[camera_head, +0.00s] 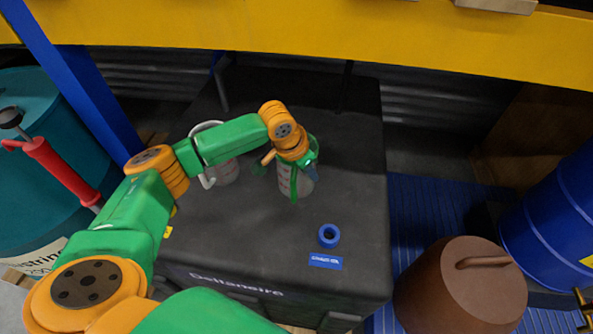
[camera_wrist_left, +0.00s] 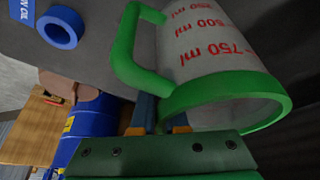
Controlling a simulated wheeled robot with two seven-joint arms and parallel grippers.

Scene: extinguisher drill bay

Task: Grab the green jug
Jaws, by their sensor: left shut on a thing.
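The green jug (camera_head: 304,184) is a clear measuring jug with a green rim and handle and red markings. It is at the middle of the black bench top, partly hidden by my left gripper (camera_head: 289,158). In the left wrist view the jug (camera_wrist_left: 205,50) is tilted in the picture, its green handle and rim close to my fingers (camera_wrist_left: 162,118). My left gripper is shut on the jug at the handle side; the exact contact is partly hidden. I cannot tell whether the jug's base touches the bench. My right gripper is not in view.
A similar jug with a white rim and handle (camera_head: 225,172) stands just left. A blue ring (camera_head: 328,236) sits by a blue label (camera_head: 325,262) near the bench's (camera_head: 355,205) front. A yellow beam (camera_head: 300,45) crosses behind. A brown lidded container (camera_head: 460,285) and blue drum (camera_head: 555,235) are right.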

